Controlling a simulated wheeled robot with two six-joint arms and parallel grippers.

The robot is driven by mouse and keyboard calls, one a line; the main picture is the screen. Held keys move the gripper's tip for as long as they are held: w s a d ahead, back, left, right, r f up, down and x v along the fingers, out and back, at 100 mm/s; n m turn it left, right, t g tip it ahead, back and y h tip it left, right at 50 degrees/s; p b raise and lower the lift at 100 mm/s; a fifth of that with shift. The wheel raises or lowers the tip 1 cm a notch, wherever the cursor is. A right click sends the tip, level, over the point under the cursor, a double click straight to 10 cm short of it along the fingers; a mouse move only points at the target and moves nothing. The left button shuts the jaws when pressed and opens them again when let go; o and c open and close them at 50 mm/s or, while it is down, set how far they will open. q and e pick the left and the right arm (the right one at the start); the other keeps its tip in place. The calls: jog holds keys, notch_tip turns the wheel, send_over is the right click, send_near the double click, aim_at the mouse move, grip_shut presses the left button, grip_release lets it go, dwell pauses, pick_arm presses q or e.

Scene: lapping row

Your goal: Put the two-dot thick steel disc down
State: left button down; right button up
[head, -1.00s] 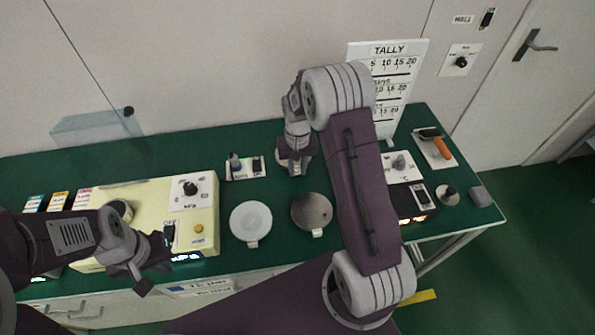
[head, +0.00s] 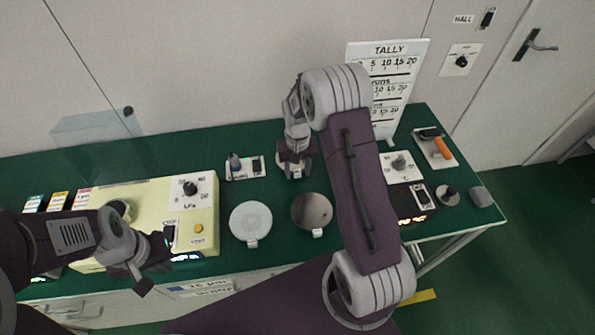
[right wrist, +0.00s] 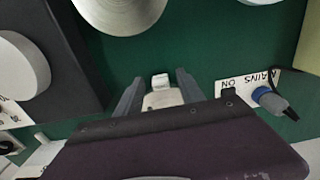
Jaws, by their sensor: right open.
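My right gripper (head: 296,168) is low over a small pale round plate (head: 282,164) at the back middle of the bench. In the right wrist view its two fingers (right wrist: 159,92) stand apart, on either side of a pale piece with a small white tab (right wrist: 160,80). The gripper hides most of this spot, so I cannot make out the two-dot thick steel disc or its dots. My left gripper (head: 154,268) hangs at the left front by the cream control box (head: 150,205); its jaw gap is unclear.
A whitish round plate (head: 251,220) and a grey-brown one (head: 312,210) lie in front of my right gripper. A mains switch panel (head: 246,168) is close on its left. A tally board (head: 388,85) stands behind right, and a dark heater box (head: 412,203) sits right.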

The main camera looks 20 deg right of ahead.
notch_tip(320, 180, up, 12)
jog(key=f+p, duration=0.1)
jog(key=s+a+f+n, duration=0.1)
jog(key=s+a, duration=0.1)
jog(key=s, duration=0.6)
jog(key=s+a+f+n+t, duration=0.1)
jog(key=s+a, duration=0.2)
jog(key=s, duration=0.5)
jog(key=shift+s+a+f+n, duration=0.15)
jog(key=shift+s+a+n, duration=0.2)
jog(key=shift+n, duration=0.05)
jog(key=shift+r+p, duration=0.3)
jog(key=shift+p, duration=0.05)
